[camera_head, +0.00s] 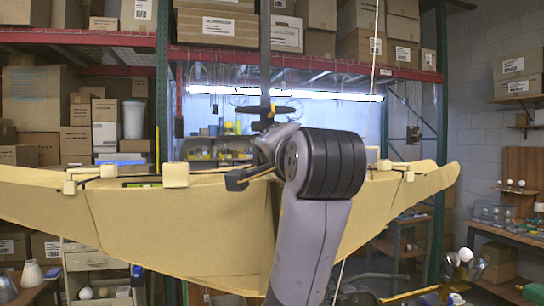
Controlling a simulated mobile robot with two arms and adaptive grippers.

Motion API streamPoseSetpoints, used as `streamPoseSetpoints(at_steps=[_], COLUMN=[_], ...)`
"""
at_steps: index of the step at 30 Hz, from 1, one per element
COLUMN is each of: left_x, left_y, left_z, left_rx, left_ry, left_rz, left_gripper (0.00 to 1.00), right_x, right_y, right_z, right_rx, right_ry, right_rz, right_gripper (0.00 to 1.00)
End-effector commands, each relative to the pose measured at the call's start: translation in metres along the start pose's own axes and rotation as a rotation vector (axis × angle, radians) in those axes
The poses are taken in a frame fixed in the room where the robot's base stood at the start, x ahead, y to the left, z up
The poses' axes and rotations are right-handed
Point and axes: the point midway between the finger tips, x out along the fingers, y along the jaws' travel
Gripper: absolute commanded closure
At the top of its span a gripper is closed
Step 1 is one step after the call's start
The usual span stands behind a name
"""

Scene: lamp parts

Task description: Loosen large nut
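A large curved beige lamp body (170,228) spans the view. A dark vertical bar (265,55) comes down from above at its middle. One black finger points left. The rest is hidden by my wrist, so I cannot tell if it holds anything. My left gripper is out of view.
Small beige blocks (175,175) sit along the lamp body's top edge. A thin cord (375,50) hangs right of the bar. Shelves with cardboard boxes (215,20) stand behind. Workbenches (505,236) with bulbs are at the right.

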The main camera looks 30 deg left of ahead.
Motion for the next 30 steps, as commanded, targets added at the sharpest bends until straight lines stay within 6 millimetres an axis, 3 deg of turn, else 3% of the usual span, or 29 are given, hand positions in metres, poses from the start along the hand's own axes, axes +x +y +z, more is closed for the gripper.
streamPoseSetpoints(at_steps=[16, 17, 25, 30], left_x=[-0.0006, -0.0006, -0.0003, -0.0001], left_y=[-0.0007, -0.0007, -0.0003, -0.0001], left_z=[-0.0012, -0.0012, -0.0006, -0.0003], left_rx=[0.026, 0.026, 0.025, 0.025], left_ry=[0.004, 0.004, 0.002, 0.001], left_rz=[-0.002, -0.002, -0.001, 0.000], left_gripper=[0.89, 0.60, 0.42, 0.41], right_x=[0.0008, 0.0008, 0.0009, 0.0009], right_y=[-0.0027, -0.0030, -0.0038, -0.0037], right_z=[-0.0003, -0.0003, -0.0003, -0.0002], right_rx=[0.001, 0.001, 0.001, 0.002], right_ry=[0.000, 0.000, 0.000, 0.000], right_rz=[-0.003, -0.003, -0.004, -0.004], right_gripper=[0.41, 0.41, 0.41, 0.41])
